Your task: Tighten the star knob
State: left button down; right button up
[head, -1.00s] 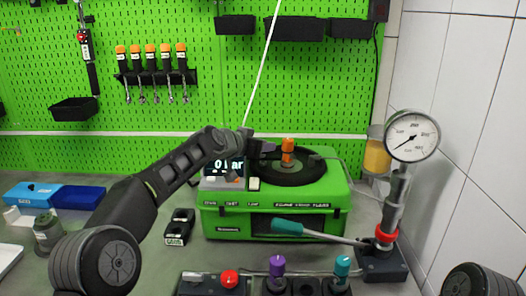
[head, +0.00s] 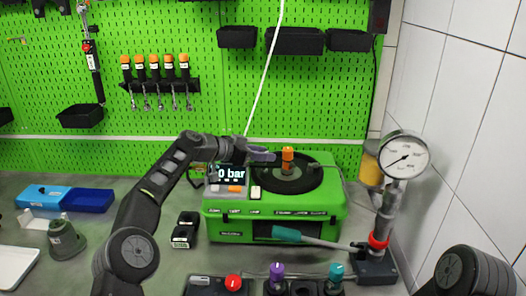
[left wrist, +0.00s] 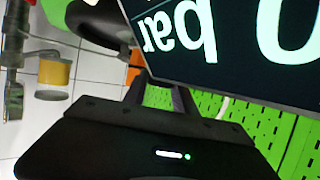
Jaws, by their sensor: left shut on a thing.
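My left gripper (head: 262,156) is just right of the display, over the green pump case (head: 270,228). In the left wrist view its fingers (left wrist: 160,96) run up behind the lower edge of the display, which hides their tips and what they hold. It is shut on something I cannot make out. I cannot clearly pick out the star knob; an orange-topped post (head: 287,155) stands on the black disc (head: 300,181) just right of the gripper. My right gripper is out of view.
The display (head: 229,172) reads 0 bar and is very close to the left wrist camera (left wrist: 230,45). A gauge (head: 403,157) on a hand pump with a teal lever handle (head: 286,234) stands at right. Coloured knobs (head: 277,270) line the front. A blue tray (head: 88,200) lies left.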

pick_arm(q)
jog(key=shift+f, duration=0.25)
jog(key=c, duration=1)
grip_release()
jog(key=shift+r, duration=0.1)
jog(key=shift+s+a+r+b, duration=0.1)
jog(key=shift+s+a+b, duration=0.1)
jog(key=shift+a+b, duration=0.2)
jog(key=b+v, duration=0.3)
jog(key=v, duration=0.3)
jog(key=shift+s, duration=0.1)
jog(key=shift+s+a+r, duration=0.2)
jog(key=shift+s+r, duration=0.05)
jog(key=shift+r, duration=0.05)
